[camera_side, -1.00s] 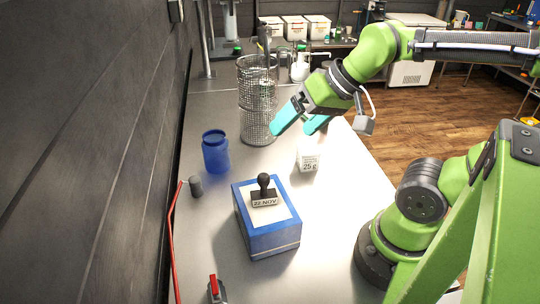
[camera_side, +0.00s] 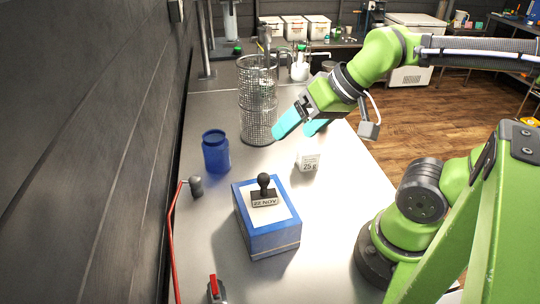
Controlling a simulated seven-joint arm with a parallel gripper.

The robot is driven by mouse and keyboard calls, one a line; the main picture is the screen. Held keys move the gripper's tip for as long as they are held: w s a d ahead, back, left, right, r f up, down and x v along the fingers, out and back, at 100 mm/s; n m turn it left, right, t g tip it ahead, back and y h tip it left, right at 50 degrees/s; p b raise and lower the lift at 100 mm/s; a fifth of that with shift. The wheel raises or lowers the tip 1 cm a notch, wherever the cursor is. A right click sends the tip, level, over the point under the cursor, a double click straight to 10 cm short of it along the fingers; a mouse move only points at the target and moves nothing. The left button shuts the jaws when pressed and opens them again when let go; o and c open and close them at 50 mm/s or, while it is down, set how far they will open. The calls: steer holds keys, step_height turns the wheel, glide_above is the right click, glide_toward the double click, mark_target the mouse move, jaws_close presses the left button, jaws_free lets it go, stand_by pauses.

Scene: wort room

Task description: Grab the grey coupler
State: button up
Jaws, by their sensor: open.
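A small grey piece (camera_side: 196,186), which I take for the coupler, stands on the steel bench near the wall, left of the blue box. Its top looks rounded, and the end of a red hose (camera_side: 172,230) lies close against its left side. I cannot tell whether they are joined. My gripper (camera_side: 303,130) has teal fingers, spread apart and empty. It hangs above the bench to the right of the mesh cylinder, well to the right of and beyond the grey piece.
A blue jar (camera_side: 215,152) stands behind the grey piece. A blue box (camera_side: 268,228) with a date stamp (camera_side: 264,190) on top is right of it. A tall mesh cylinder (camera_side: 257,100) stands farther back.

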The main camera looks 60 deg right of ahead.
steer(key=shift+c, duration=1)
steer(key=n+g+h, duration=0.2)
steer(key=n+g, duration=0.3)
glide_toward(194, 178)
steer(key=shift+g, duration=0.3)
steer(key=f, duration=0.3)
steer(key=w+f, duration=0.1)
steer(key=f, duration=0.1)
steer(key=shift+w+a+f, duration=0.1)
steer(key=shift+a+f, duration=0.1)
steer(key=shift+f, duration=0.15)
steer(key=shift+w+d+f, duration=0.1)
steer(key=shift+w+f, duration=0.05)
steer(key=shift+f, duration=0.9)
steer(key=shift+w+d+f, duration=0.1)
steer(key=shift+w+f, duration=0.1)
steer(key=shift+f, duration=0.8)
steer(key=shift+w+d+f, duration=0.1)
steer(key=shift+w+f, duration=0.05)
steer(key=shift+f, duration=0.9)
